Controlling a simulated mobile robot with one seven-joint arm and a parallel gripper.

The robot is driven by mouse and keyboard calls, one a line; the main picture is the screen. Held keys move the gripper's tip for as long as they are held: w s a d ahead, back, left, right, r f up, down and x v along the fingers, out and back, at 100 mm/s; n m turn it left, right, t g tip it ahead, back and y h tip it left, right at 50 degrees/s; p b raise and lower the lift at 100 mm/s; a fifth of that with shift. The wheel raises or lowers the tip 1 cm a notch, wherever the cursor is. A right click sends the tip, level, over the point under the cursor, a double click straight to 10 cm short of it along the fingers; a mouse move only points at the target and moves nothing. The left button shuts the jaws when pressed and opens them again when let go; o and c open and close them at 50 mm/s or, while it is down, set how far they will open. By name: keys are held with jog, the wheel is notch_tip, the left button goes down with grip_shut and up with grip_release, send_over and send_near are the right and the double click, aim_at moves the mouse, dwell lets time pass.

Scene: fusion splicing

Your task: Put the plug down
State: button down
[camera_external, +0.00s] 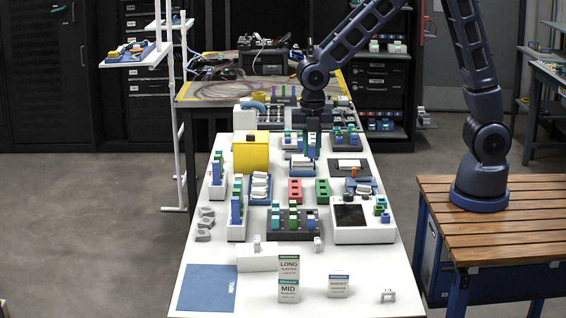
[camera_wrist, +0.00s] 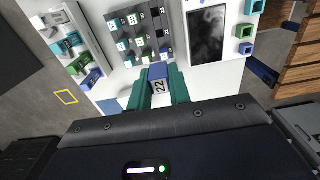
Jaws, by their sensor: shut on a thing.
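The plug (camera_wrist: 158,74) is a small blue block with a white face marked 22. In the wrist view it sits between the green fingers of my gripper (camera_wrist: 158,88), which is shut on it. In the external view my gripper (camera_external: 312,146) points down over the far middle of the white table (camera_external: 375,255). The plug is too small to make out clearly there. A blue and white block (camera_external: 302,164) stands close below and left of the fingers; I cannot tell if they touch.
A dark rack (camera_external: 293,236) with several coloured plugs also shows in the wrist view (camera_wrist: 172,42). A device with a black screen (camera_external: 350,215) stands right of it. A yellow box (camera_external: 251,158) and red (camera_external: 295,194) and green (camera_external: 322,192) holders are nearby. A blue mat (camera_external: 207,289) lies front left.

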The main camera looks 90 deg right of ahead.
jog(key=shift+r, duration=0.3)
jog(key=w+d, duration=0.4)
jog(key=d, duration=0.9)
jog(key=w+d, duration=0.3)
jog(key=d, duration=1)
jog(key=s+d, duration=0.3)
jog(key=d, duration=1.2)
jog(key=s+d, duration=0.3)
jog(key=d, duration=1.1)
jog(key=f, duration=2)
jog(key=shift+s+d, duration=0.2)
jog(key=shift+f, duration=0.15)
jog(key=c, duration=1.3)
grip_release()
